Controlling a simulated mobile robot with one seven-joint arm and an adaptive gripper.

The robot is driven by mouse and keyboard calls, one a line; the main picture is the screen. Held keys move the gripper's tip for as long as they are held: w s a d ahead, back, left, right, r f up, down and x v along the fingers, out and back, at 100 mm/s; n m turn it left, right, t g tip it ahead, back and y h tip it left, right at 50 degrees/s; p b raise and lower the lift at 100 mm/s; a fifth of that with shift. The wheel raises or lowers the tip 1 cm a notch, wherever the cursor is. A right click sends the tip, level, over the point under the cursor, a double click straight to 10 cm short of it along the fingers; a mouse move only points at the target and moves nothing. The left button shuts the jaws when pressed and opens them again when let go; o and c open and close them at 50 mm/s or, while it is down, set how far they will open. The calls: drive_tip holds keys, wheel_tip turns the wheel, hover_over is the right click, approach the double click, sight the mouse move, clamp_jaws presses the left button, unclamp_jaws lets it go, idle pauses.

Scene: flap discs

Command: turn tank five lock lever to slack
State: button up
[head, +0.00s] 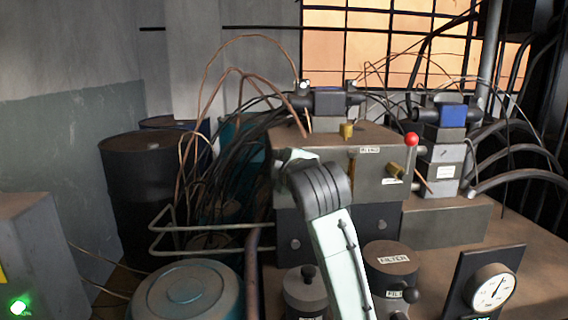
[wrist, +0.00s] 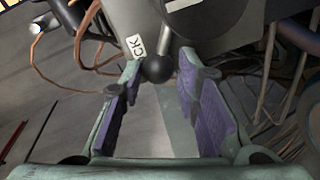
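In the wrist view a black ball knob (wrist: 157,69) on a short lever stands between the tips of my gripper's fingers (wrist: 158,88). A white label (wrist: 135,46) beside it shows the letters "CK"; the rest is cut off. The gripper is open, its purple pads apart, and a gap shows on the knob's right side. I cannot tell whether the left finger touches it. In the head view my arm hides the gripper and this lever. I see no tank number.
In the head view a red-knobbed lever (head: 411,140) stands on the block's right. A filter canister (head: 392,258), a small black-knobbed canister (head: 305,290) and a pressure gauge (head: 491,288) are near my arm. Hoses crowd the back; a teal drum (head: 188,292) stands at front left.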

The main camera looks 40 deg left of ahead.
drive_tip(key=o, duration=0.4)
drive_tip(key=shift+c, duration=0.2)
drive_tip(key=v, duration=1.2)
